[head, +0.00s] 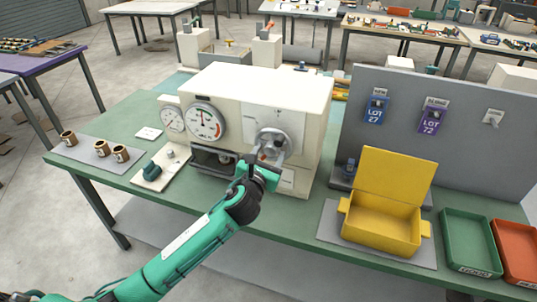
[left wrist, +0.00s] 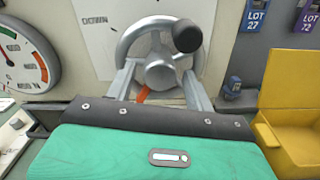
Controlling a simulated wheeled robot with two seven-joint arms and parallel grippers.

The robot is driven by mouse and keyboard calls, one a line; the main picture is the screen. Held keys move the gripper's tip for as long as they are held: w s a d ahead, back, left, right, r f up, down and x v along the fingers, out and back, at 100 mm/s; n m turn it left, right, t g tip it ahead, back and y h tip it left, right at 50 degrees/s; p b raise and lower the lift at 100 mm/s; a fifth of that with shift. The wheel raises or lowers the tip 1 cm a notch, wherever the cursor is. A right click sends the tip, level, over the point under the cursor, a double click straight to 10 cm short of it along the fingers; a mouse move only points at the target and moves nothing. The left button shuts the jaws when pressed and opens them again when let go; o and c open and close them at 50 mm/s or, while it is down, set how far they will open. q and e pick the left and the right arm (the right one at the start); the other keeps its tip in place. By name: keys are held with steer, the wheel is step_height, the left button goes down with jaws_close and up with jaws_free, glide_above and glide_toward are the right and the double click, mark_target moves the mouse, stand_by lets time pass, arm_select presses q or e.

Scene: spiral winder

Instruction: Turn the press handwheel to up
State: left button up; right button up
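The press (head: 285,95) is a cream box on the green bench. Its grey handwheel (head: 272,143) is on the right part of the front, on a white plate marked DOWN at upper left in the left wrist view. There the handwheel (left wrist: 125,42) shows a round hub and a black knob (left wrist: 187,37) at upper right. An orange pointer (left wrist: 142,95) shows below the hub, pointing down-left. My left gripper (head: 264,163) is at the wheel's lower part. Its two fingers (left wrist: 160,82) stand apart, either side of the hub; contact with the rim is unclear. My right gripper is out of view.
Two dials (head: 205,122) are left of the wheel. A yellow open box (head: 382,222) stands to the right, before a grey panel (head: 460,125). Green (head: 470,243) and red trays (head: 515,250) lie farther right. Several small cups (head: 102,148) are at left.

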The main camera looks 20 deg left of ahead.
arm_select(q)
steer(key=c, duration=0.8)
